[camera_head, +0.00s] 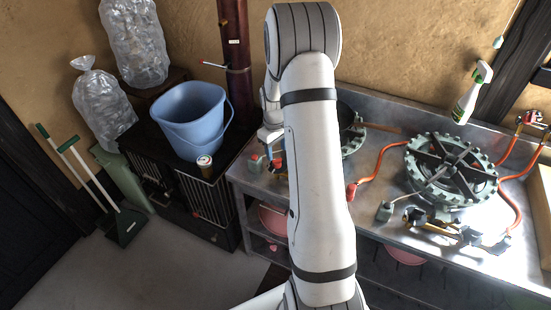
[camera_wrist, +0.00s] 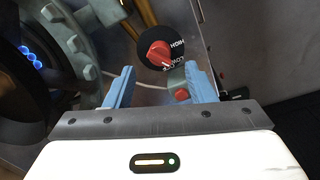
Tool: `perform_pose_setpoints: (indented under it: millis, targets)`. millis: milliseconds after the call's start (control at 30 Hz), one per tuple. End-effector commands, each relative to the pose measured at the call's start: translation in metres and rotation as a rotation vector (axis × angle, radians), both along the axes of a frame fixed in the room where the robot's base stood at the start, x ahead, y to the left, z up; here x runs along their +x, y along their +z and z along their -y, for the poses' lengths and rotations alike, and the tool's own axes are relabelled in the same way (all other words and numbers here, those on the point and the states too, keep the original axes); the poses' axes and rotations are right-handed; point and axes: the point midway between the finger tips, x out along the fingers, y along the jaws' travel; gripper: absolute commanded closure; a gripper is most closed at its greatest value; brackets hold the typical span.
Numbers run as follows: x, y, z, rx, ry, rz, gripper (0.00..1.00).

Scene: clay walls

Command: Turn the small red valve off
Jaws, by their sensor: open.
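A red knob (camera_wrist: 160,54) on a round black dial lies ahead of my gripper in the wrist view. White lettering on the dial reads HIGH and LOW; the rest is too small to read. A smaller red piece (camera_wrist: 181,94) shows just below it, between my fingers. My gripper (camera_wrist: 160,76) has blue fingers that are open and apart, with the knob beyond their tips and nothing held. In the head view my gripper (camera_head: 271,143) is at the left end of the metal counter, above small red parts (camera_head: 277,164), partly hidden by my arm.
A burner with glowing blue spots (camera_wrist: 32,57) is left of the knob in the wrist view. The metal counter (camera_head: 375,222) carries a large green-black burner (camera_head: 451,171) with orange hoses. A blue bucket (camera_head: 188,118) and a jar (camera_head: 205,165) stand on the black cabinet at left.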

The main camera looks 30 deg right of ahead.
Motion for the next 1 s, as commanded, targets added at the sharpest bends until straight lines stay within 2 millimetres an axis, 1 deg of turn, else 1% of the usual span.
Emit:
perform_pose_setpoints:
  millis: [33, 100, 200, 300, 433, 700, 1000]
  targets:
    - [-0.001, -0.009, 0.0, 0.002, 0.0, -0.005, 0.5]
    - [-0.001, -0.02, 0.001, 0.002, -0.001, -0.005, 0.5]
    - [-0.001, -0.035, 0.002, 0.001, -0.001, -0.003, 0.5]
    - [0.0, -0.046, 0.003, 0.0, -0.001, -0.002, 0.5]
    - [0.0, -0.053, 0.003, 0.0, -0.001, -0.001, 0.5]
    - [0.0, -0.055, 0.003, 0.0, -0.002, 0.0, 0.5]
    - [0.0, -0.055, 0.004, 0.0, -0.003, -0.001, 0.75]
